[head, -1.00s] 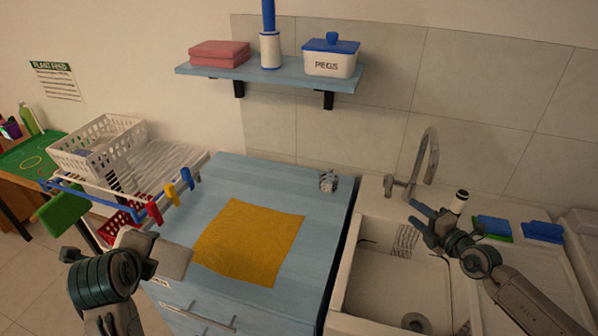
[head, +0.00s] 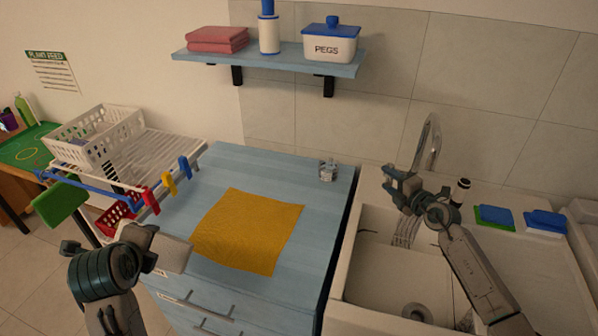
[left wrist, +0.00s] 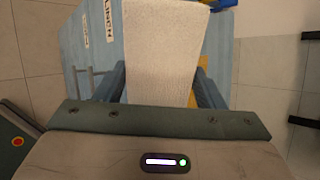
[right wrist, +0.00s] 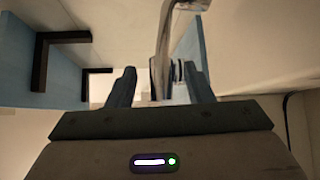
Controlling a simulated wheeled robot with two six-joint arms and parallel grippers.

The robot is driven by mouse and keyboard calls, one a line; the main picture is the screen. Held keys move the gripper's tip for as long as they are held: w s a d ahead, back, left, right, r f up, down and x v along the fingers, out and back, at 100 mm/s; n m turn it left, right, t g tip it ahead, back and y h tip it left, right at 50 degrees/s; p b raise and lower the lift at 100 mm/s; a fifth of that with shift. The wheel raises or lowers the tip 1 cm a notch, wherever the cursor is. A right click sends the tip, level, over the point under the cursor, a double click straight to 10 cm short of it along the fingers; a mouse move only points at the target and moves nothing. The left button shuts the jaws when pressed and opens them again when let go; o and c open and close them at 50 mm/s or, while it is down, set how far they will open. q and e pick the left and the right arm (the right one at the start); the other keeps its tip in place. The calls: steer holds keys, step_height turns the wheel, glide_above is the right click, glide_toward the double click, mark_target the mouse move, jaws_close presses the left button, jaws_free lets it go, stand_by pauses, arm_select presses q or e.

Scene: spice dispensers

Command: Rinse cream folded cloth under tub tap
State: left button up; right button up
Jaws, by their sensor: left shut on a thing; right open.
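The cream folded cloth (left wrist: 160,45) is held between the fingers of my left gripper (left wrist: 160,85) in the left wrist view. In the head view the cloth (head: 170,252) shows as a pale slab at my left gripper, at the front left of the blue cabinet. The curved metal tap (head: 432,140) stands behind the white tub (head: 350,262). My right gripper (head: 390,181) is open beside the tap and hides its lower part. In the right wrist view the tap (right wrist: 161,35) rises between the open fingers; contact cannot be told.
A yellow cloth (head: 246,232) lies flat on the blue cabinet (head: 230,165), with a small jar (head: 328,170) behind it. A drying rack with coloured pegs (head: 168,186) stands at left. Blue and green sponges (head: 495,216) lie right of the tub. A shelf (head: 280,65) hangs above.

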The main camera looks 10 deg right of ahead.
arm_select(q)
steer(key=shift+w, duration=0.1)
arm_select(e)
steer(key=shift+w+f, duration=0.15)
steer(key=shift+w, duration=0.15)
jaws_close()
arm_select(q)
step_height(320, 180, up, 4)
steer(key=p, duration=0.4)
steer(key=shift+r, duration=0.2)
arm_select(e)
steer(key=shift+r, duration=0.75)
arm_select(q)
steer(key=shift+r+p, duration=0.3)
steer(key=shift+p, duration=0.15)
arm_select(e)
steer(key=shift+f+m+g, duration=0.2)
steer(key=shift+m+g, duration=0.1)
arm_select(q)
steer(key=shift+f, duration=0.1)
arm_select(e)
jaws_free()
steer(key=shift+f, duration=0.1)
